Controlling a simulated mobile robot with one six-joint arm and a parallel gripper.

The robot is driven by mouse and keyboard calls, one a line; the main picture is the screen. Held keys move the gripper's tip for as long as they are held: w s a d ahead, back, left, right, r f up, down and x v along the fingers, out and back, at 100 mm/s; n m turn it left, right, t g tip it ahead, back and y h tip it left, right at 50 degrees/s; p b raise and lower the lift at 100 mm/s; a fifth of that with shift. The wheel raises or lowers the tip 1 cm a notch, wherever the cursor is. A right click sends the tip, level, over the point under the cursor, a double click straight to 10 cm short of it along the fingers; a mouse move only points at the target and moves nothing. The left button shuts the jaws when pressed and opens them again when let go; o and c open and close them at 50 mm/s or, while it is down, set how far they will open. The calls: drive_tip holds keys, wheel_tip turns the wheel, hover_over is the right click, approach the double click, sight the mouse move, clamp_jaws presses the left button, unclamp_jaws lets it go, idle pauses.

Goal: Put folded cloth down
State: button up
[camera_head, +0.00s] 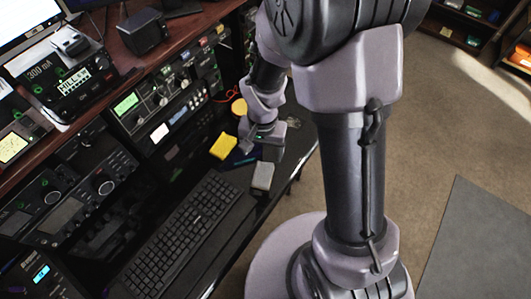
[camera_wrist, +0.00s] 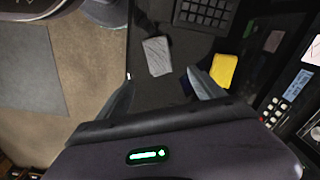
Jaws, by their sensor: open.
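A small grey block-like piece, which looks like the folded cloth (camera_head: 263,177), lies on the black desk near its front edge, right of the keyboard. In the wrist view the grey folded cloth (camera_wrist: 157,56) shows a fine surface texture and lies beyond the fingertips, roughly between their lines. My gripper (camera_head: 268,151) is low over the desk, close to the cloth. In the wrist view its two fingers (camera_wrist: 160,80) are spread wide with nothing between them. I cannot tell the exact height of the fingertips above the desk.
A yellow block (camera_head: 223,146) lies on the desk beside my gripper; it also shows in the wrist view (camera_wrist: 223,70). A black keyboard (camera_head: 190,230) fills the desk's left part. Radio equipment (camera_head: 160,100) stands behind. The desk's front edge (camera_head: 285,190) is close to the cloth.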

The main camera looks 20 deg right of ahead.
wheel_tip(320, 180, up, 13)
drive_tip(key=s+t, duration=0.2)
drive_tip(key=s+a+r+n+t+y, duration=0.1)
drive_tip(key=s+r+t, duration=0.2)
drive_tip(key=s+r, duration=0.7)
wheel_tip(320, 180, up, 2)
drive_tip(key=shift+s+r+y, duration=0.1)
drive_tip(key=shift+s+y, duration=0.2)
drive_tip(key=shift+y, duration=0.1)
wheel_tip(320, 180, down, 3)
drive_tip(key=b, duration=0.2)
drive_tip(key=shift+r+b, duration=0.1)
drive_tip(key=shift+b, duration=0.3)
drive_tip(key=shift+o, duration=0.2)
